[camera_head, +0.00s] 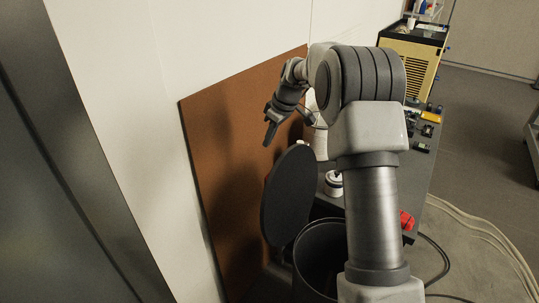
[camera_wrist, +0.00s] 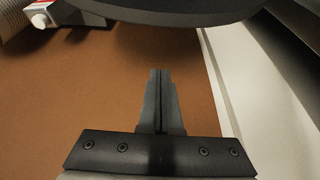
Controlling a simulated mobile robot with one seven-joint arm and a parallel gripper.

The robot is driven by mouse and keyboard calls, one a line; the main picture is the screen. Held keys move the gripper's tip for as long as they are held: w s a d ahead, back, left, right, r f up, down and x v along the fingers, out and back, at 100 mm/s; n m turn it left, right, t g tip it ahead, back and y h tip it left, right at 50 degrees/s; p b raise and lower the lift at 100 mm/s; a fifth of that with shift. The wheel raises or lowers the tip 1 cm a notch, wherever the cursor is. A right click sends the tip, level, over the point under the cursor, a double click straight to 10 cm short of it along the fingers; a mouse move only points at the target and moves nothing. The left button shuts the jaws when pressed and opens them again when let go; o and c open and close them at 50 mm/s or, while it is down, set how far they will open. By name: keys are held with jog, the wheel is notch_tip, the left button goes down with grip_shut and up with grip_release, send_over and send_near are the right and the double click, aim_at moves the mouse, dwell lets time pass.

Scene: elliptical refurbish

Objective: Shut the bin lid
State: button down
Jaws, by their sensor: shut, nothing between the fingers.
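The bin (camera_head: 318,258) is a dark cylinder at the lower middle of the head view, partly hidden by my arm. Its dark round lid (camera_head: 288,195) stands raised, nearly upright, at the bin's left, so the bin is open. In the wrist view the lid's dark curved edge (camera_wrist: 160,14) crosses the top of the picture. My gripper (camera_head: 269,134) is above the lid's upper edge, on the side toward the brown board, and points down. In the wrist view the fingers of my gripper (camera_wrist: 160,75) are together and empty. I see no contact with the lid.
A brown board (camera_head: 230,130) leans on the white wall (camera_head: 200,45) behind the lid. A dark bench (camera_head: 415,170) with a white container (camera_head: 333,184), a red object (camera_head: 406,220) and small parts stands right of the bin. A yellow machine (camera_head: 413,60) stands farther back.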

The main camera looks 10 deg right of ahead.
jog(key=x, duration=1)
jog(key=s+d, duration=0.3)
jog(key=shift+r+p, duration=0.1)
jog(key=shift+p, duration=0.25)
jog(key=shift+s+d, duration=0.1)
